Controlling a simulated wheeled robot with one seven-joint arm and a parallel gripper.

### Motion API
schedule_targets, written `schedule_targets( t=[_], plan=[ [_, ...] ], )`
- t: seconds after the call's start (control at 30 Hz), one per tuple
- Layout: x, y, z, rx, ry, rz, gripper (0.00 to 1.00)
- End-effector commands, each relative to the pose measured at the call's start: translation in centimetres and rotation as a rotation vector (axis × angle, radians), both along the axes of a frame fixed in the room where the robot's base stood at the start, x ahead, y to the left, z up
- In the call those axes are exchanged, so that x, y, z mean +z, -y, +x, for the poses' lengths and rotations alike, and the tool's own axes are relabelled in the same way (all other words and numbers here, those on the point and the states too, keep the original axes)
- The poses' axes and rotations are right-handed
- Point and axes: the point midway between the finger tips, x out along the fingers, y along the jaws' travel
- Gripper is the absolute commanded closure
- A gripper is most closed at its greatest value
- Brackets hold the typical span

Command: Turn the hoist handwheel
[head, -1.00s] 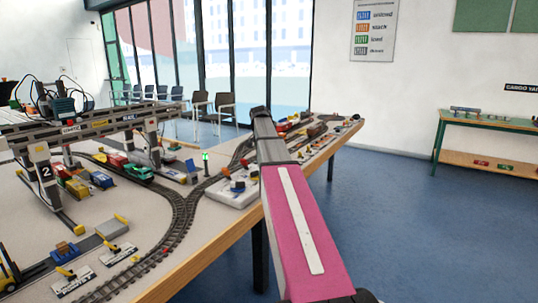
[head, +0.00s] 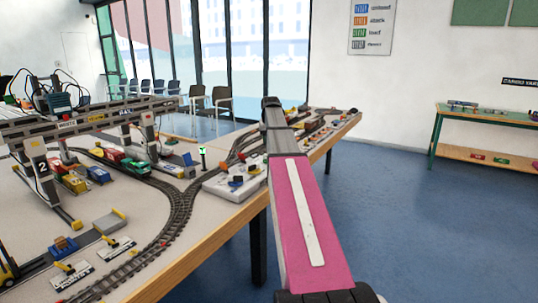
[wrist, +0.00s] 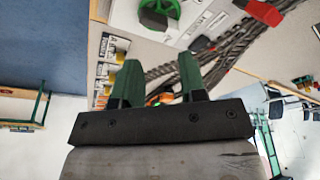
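The gantry crane (head: 88,118) stands over the tracks at the left of the table in the head view, with a hoist unit and cables (head: 58,95) on top. I cannot make out a handwheel for certain. My gripper (wrist: 159,66) shows in the wrist view with two green fingers apart and nothing between them. In the head view my pink arm reaches away over the table's right edge, and its fingers are hidden. A dark green rounded part (wrist: 158,12) lies at the top of the wrist view, beyond the fingers; I cannot tell what it is.
Curved rails (head: 178,208) and small trains cross the table (head: 205,248). A white block with small parts (head: 232,184) sits close left of my arm. A red piece (wrist: 265,11) shows at the wrist view's upper right. The blue floor (head: 420,225) to the right is clear.

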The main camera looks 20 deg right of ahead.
Motion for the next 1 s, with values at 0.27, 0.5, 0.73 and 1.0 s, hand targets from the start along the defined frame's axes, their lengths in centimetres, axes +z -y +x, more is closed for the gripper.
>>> schedule_targets(
  t=[0.27, 0.5, 0.73, 1.0],
  plan=[
    [0.4, 2.3, -0.1, 0.519, 0.035, 0.042, 0.62],
    [0.9, 3.4, -0.3, 0.840, 0.108, 0.045, 0.62],
    [0.5, 3.5, -0.2, 0.926, 0.133, 0.039, 0.62],
    [-3.1, 2.5, 0.9, 0.924, 0.132, 0.039, 0.62]
  ],
)
